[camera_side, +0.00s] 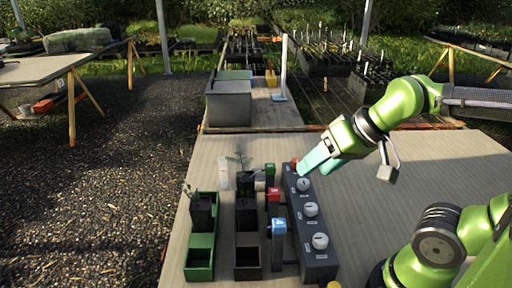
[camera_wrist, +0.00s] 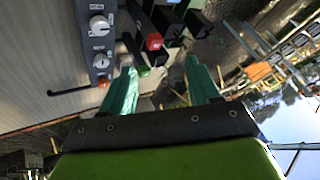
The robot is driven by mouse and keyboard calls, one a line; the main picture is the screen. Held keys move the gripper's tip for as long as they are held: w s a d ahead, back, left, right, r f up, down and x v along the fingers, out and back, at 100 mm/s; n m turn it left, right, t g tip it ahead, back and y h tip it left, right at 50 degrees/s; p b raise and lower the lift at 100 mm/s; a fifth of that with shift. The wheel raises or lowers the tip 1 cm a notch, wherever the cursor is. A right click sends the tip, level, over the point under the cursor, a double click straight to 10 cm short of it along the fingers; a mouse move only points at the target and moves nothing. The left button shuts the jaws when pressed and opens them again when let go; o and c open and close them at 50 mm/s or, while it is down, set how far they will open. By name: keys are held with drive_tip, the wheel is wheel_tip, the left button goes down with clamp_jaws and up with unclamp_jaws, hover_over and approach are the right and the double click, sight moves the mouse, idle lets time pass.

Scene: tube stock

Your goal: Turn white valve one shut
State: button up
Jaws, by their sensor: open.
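A dark valve box (camera_side: 317,262) stands on the table with three white round valves in a row: a far one (camera_side: 303,184), a middle one (camera_side: 311,209) and a near one (camera_side: 320,241). Their labels are too small to read, so I cannot tell which is valve one. My gripper (camera_side: 310,162), with teal fingers, is open and empty above the far end of the box. In the wrist view two white valves (camera_wrist: 99,25) (camera_wrist: 101,61) show clearly to the left of my fingers (camera_wrist: 160,78), apart from them.
Posts with green (camera_side: 270,169), red (camera_side: 273,196) and blue (camera_side: 279,227) caps stand left of the box. A red part (camera_wrist: 103,82) is at the box's far end. A green tray (camera_side: 200,264) and a black tray (camera_side: 248,264) hold potted seedlings. The table's right side is clear.

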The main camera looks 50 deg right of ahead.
drive_tip(key=n+g+h, duration=0.3)
drive_tip(key=n+g, duration=0.1)
drive_tip(key=g, duration=0.5)
approach(304, 181)
drive_tip(key=w+a+r, duration=0.1)
drive_tip(key=w+r, duration=0.3)
wheel_tip(304, 181, up, 3)
drive_tip(key=w+n+g, duration=0.2)
drive_tip(key=shift+g, duration=0.3)
drive_tip(key=x, duration=1.7)
drive_tip(key=shift+s+d+r, duration=0.1)
drive_tip(key=shift+s, duration=0.2)
drive_tip(key=shift+c, duration=0.4)
drive_tip(key=c, duration=1)
